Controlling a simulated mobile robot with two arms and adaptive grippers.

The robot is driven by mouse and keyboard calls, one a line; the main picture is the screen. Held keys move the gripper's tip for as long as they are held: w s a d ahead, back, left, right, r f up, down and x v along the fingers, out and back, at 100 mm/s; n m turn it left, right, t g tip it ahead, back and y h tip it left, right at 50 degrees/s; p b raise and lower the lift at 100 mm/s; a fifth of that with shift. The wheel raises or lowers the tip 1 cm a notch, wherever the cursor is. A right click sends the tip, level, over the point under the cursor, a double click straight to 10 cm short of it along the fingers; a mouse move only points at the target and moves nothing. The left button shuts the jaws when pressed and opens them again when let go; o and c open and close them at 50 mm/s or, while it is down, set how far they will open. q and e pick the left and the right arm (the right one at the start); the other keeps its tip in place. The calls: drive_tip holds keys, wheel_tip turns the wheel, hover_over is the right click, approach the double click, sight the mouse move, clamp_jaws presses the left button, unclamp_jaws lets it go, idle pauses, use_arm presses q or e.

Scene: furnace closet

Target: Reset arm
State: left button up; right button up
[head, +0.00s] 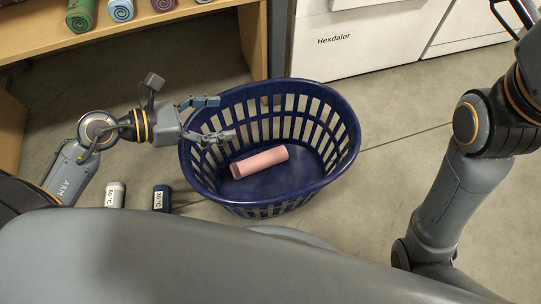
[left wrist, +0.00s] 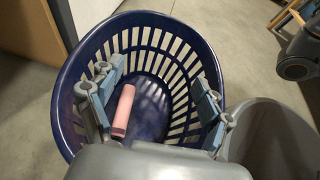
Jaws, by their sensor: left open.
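My left gripper (head: 215,119) is open and empty at the left rim of a dark blue laundry basket (head: 345,150). A pink roll (head: 260,162) lies inside the basket on its floor, below and apart from the fingers. The left wrist view shows the two fingers (left wrist: 157,102) spread wide over the basket (left wrist: 187,33), with the pink roll (left wrist: 123,110) lower down near the left finger. My right arm stands at the right of the head view, but its gripper is outside the picture.
Two bottle-like items, one white (head: 115,195) and one dark (head: 161,198), both with temperature labels, are on the floor left of the basket. A wooden shelf (head: 150,35) holds several rolled towels. White appliances (head: 365,40) stand behind.

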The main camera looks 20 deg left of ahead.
use_arm(q)
drive_tip(key=shift+v, duration=1.3)
